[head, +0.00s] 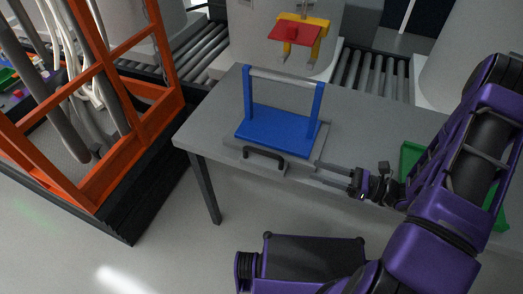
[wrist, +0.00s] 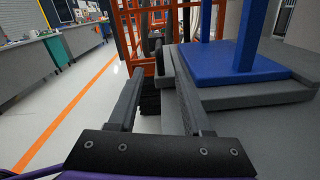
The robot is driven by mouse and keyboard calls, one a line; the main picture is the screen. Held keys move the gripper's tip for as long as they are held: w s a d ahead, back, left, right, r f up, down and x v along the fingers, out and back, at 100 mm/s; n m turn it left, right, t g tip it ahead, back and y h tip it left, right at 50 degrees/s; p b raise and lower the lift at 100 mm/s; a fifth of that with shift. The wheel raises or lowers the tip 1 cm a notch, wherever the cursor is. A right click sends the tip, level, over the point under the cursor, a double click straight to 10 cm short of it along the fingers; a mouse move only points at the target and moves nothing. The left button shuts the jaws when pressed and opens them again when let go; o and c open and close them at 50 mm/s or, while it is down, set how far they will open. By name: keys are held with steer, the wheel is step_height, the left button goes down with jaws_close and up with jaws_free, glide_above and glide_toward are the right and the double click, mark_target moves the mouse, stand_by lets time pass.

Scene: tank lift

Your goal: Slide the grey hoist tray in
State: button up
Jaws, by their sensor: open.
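The grey hoist tray (head: 296,159) is a flat plate at the front of the grey table, with a black bar handle (head: 264,156) on its front edge. A blue base (head: 275,131) with two uprights and a pale crossbar stands on it. In the wrist view the tray (wrist: 255,98) is at the right. My gripper (head: 303,167) is at the tray's front, to the right of the handle. It is open and empty, its fingers (wrist: 157,68) spread toward a dark upright shape, likely the handle. I cannot tell whether anything touches.
A yellow hook piece with a red plate (head: 297,34) hangs above and behind the tray. A green tray (head: 411,158) lies at the right of the table (head: 199,127), partly behind my arm. An orange frame (head: 163,95) stands at the left. Rollers (head: 372,72) run behind.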

mark_target(250, 150)
steer(key=x, duration=1.7)
jaws_close()
steer(key=shift+s, duration=0.1)
stand_by(0.7)
